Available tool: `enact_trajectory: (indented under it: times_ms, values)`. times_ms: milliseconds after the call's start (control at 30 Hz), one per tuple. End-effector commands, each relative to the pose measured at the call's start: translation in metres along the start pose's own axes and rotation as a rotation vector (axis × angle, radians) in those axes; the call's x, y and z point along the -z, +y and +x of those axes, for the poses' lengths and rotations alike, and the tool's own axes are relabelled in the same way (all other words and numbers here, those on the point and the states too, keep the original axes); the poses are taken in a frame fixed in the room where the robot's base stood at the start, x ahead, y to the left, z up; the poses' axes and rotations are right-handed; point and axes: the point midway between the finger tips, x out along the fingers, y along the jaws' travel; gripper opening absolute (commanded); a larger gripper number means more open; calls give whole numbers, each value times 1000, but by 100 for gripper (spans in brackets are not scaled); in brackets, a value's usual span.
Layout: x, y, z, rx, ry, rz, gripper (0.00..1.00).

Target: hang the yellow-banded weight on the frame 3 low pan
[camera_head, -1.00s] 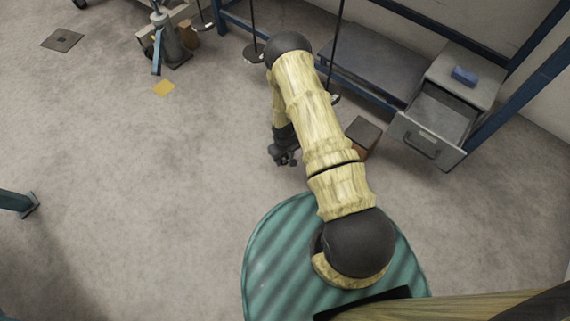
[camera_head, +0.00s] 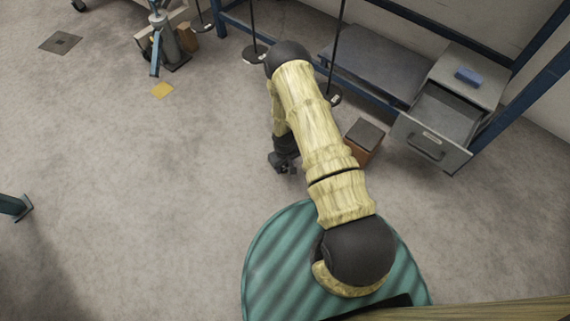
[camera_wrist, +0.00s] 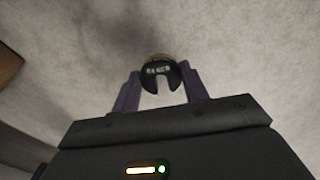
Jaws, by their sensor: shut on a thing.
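My gripper (camera_head: 284,163) hangs low over the open floor in the head view. In the wrist view the two fingers (camera_wrist: 161,92) are shut on a dark slotted weight (camera_wrist: 162,73). The weight has a thin yellowish rim, pale marks on its face and a slot facing my gripper. Dark round pans hang on thin rods behind my arm: one pan (camera_head: 254,54) left of the elbow, another pan (camera_head: 334,100) right of it and partly hidden by my arm. No frame number is readable, so I cannot tell which pan belongs to frame 3.
An open grey drawer (camera_head: 433,130) juts out at the right, with a blue block (camera_head: 468,76) on its cabinet. A brown box (camera_head: 364,139) stands close right of my arm. Blue frame posts line the back.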

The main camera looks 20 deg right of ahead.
Motion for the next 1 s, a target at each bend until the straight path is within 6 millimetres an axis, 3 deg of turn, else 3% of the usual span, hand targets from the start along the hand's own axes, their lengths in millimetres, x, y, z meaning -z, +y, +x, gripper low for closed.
enact_trajectory:
  times_ms: [300, 1000]
  values:
    - [0, 0, 25, 0, 1, 0, 22]
    - [0, 0, 29, 0, 0, 0, 22]
